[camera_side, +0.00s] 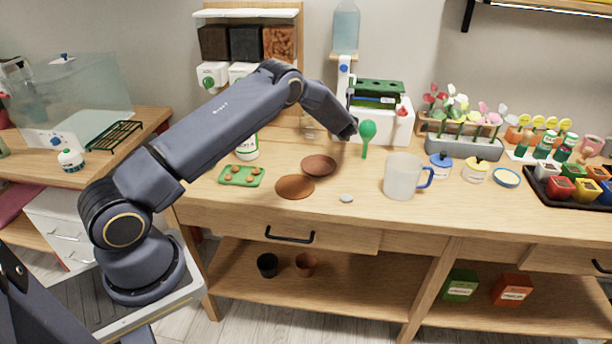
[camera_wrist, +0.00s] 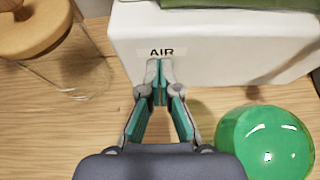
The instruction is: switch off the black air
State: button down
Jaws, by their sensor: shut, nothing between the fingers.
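A white box (camera_wrist: 215,45) with an "AIR" label (camera_wrist: 161,52) on its front fills the upper part of the wrist view. It also shows in the side view (camera_side: 402,128), right of my wrist. My gripper (camera_wrist: 158,75) is shut and empty, with its fingertips just below the label, at or very near the box front. Whether they touch it I cannot tell. No black switch shows; the area under the label is partly hidden by the fingertips. In the side view the fingers are hidden behind my arm.
A glossy green round thing (camera_wrist: 265,142) stands close right of my gripper, and a wooden-lidded glass jar (camera_wrist: 60,55) is at left. Green trays (camera_side: 378,88) sit on the box. A clear mug (camera_side: 402,177) and brown discs (camera_side: 295,187) stand nearer the front.

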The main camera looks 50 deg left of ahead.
jog(key=shift+s+d, duration=0.35)
jog(key=shift+d, duration=0.1)
jog(key=shift+s+d+r, duration=0.25)
jog(key=shift+s+d, duration=0.75)
jog(key=r+v, duration=0.2)
jog(key=v, duration=0.7)
jog(key=shift+r, duration=0.25)
jog(key=shift+a, duration=0.15)
